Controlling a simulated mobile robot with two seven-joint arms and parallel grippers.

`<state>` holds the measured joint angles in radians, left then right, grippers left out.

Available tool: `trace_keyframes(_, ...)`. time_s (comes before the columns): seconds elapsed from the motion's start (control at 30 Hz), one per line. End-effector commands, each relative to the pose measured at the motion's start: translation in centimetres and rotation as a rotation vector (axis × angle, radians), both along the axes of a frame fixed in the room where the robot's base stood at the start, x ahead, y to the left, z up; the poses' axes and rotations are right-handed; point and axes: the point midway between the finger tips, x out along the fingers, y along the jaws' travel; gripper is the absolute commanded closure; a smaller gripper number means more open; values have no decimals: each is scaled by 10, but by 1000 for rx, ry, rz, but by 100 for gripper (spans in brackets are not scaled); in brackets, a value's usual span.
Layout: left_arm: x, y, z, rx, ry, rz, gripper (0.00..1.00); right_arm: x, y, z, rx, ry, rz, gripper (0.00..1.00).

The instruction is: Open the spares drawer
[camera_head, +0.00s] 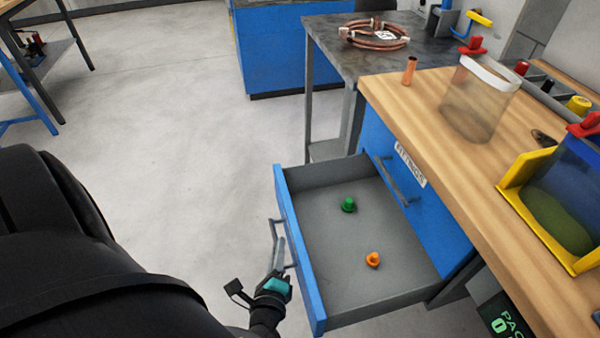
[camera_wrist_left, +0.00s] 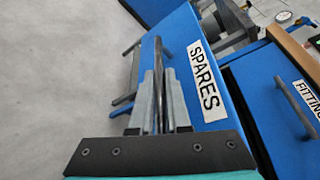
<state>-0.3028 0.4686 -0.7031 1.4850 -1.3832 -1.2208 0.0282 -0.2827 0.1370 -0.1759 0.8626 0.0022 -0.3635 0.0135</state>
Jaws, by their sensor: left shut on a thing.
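The blue spares drawer (camera_head: 305,262) stands pulled well out of the bench, its grey inside open to view. A green fitting (camera_head: 348,204) and an orange fitting (camera_head: 373,260) lie apart on its floor. Its front with the SPARES label (camera_wrist_left: 206,82) fills the middle of the left wrist view. My left gripper (camera_head: 278,250) is outside the drawer front, shut on the drawer's grey handle (camera_wrist_left: 160,52). The fingers (camera_wrist_left: 156,92) cover part of the handle bar. My right gripper shows in neither view.
The FITTINGS drawer (camera_head: 411,164) beside it is closed. The wooden worktop (camera_head: 425,110) carries a clear jar (camera_head: 480,100), a copper tube piece (camera_head: 409,71) and a yellow-edged bin (camera_head: 525,195). A copper coil (camera_head: 374,35) lies on the grey table behind. The floor (camera_head: 190,130) left of the drawer is clear.

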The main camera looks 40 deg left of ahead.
Motion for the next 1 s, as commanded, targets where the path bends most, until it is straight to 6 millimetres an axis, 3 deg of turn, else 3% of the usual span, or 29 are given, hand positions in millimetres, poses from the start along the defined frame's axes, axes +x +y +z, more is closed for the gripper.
trace_keyframes(0.23, -20, 18, 1, 4, 0, 3, 100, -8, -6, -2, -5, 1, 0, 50)
trace_keyframes(0.7, -24, 21, 0, 4, -2, 4, 100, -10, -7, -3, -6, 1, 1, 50)
trace_keyframes(0.73, -24, 21, 0, 3, -2, 5, 84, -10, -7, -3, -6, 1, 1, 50)
trace_keyframes(1.0, -24, 20, 0, 1, -1, 2, 55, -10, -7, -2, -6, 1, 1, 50)
